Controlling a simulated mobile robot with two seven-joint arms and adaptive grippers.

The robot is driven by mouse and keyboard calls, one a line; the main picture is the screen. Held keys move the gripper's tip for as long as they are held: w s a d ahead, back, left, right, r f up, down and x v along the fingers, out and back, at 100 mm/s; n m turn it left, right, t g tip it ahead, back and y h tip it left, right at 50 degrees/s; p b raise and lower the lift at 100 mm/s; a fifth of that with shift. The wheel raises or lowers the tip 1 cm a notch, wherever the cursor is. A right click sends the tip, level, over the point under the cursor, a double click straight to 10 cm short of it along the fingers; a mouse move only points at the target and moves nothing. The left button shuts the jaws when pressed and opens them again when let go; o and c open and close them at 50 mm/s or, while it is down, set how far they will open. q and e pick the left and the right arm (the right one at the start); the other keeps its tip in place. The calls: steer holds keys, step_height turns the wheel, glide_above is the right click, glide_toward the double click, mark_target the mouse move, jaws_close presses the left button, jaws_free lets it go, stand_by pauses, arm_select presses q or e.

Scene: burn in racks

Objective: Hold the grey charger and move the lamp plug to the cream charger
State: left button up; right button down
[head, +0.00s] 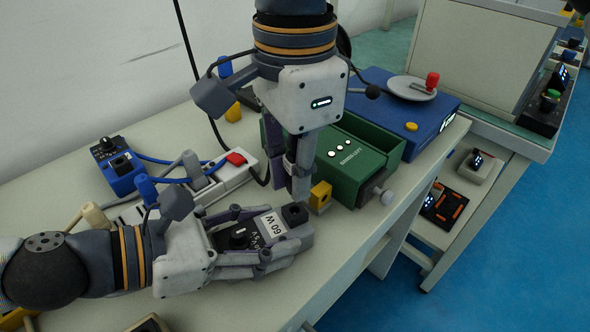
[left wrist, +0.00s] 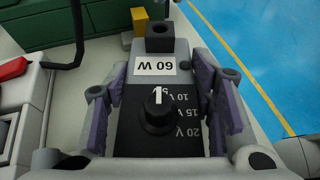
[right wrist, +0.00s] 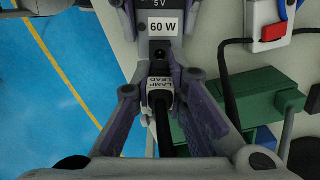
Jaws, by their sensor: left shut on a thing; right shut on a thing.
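The grey charger (head: 305,234), labelled 60 W with a black dial panel, is held in my left gripper (head: 262,243) over the table. It fills the left wrist view (left wrist: 155,67), where its end block (left wrist: 160,38) shows an uncovered round hole. My right gripper (head: 300,190) points down just above that end. In the right wrist view its fingers close on the lamp plug (right wrist: 160,95), labelled LAMP LEAD, with a black cable. The plug lines up with the charger's end and looks apart from it. A beige box with a dark top (head: 150,324), partly cut off, may be the cream charger.
A green box (head: 352,160) with a yellow block (head: 320,195) stands beside the grippers. A blue unit (head: 440,115) is behind it. A power strip with a red switch (head: 236,158) and a blue charger (head: 118,172) lie left. The table's front edge is close.

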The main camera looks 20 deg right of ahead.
arm_select(q)
steer(key=shift+f, duration=0.1)
steer(key=o, duration=1.5)
steer(key=v, duration=1.2)
steer(key=shift+s, duration=0.1)
